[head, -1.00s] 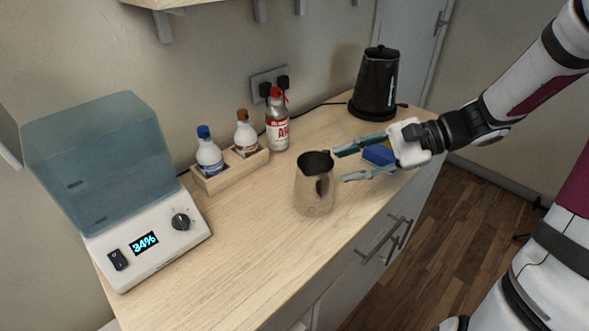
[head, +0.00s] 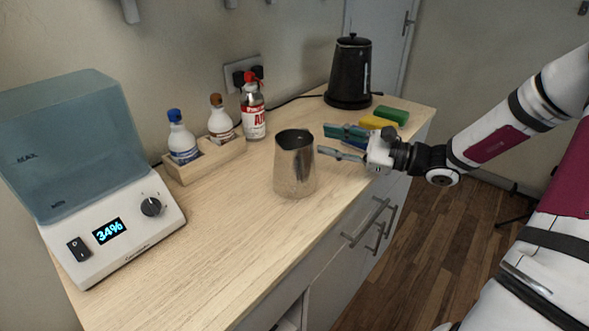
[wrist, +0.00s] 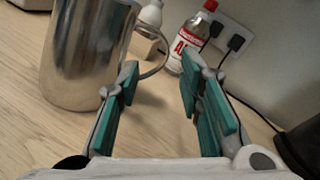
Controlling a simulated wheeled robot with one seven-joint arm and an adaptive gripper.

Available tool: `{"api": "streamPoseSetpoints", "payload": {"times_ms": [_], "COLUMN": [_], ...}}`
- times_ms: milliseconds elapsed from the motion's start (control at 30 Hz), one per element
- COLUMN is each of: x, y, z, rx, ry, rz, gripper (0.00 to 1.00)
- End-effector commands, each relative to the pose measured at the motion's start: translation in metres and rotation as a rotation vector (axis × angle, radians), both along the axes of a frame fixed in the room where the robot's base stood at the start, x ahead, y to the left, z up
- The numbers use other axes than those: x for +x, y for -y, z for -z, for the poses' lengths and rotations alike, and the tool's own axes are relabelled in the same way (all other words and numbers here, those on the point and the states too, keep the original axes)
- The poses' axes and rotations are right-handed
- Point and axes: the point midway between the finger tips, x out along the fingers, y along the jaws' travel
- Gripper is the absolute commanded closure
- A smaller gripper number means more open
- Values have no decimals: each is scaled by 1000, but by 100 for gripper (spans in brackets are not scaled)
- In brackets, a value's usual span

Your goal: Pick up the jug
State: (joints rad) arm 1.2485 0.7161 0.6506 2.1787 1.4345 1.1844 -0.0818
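The jug (head: 295,168) is a shiny metal pitcher standing upright on the wooden counter. In the wrist view the jug (wrist: 82,50) is at the upper left, and its thin curved handle reaches right, beyond the left fingertip. My gripper (head: 330,141) is just right of the jug in the head view, with its fingers pointing left. In the wrist view my gripper (wrist: 160,75) has its teal-padded fingers apart with nothing between them. The jug's body lies outside the left finger. I cannot tell whether that finger touches it.
A spray bottle (head: 253,112) and a wooden caddy (head: 207,160) with two bottles stand behind the jug. A black kettle (head: 349,72) is at the back, near yellow and green blocks (head: 391,115). A white machine (head: 112,228) stands left. The counter before it is clear.

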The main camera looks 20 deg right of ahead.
Motion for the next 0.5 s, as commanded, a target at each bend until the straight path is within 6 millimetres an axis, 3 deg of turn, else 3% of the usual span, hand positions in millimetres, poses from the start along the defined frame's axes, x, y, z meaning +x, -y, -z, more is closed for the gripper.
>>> {"api": "streamPoseSetpoints", "payload": {"times_ms": [267,500], "x": [11,34], "y": [-12,-34], "z": [-1,-6], "rx": [0,-1], "ry": [0,1], "rz": [-1,-4], "gripper": [66,66]}}
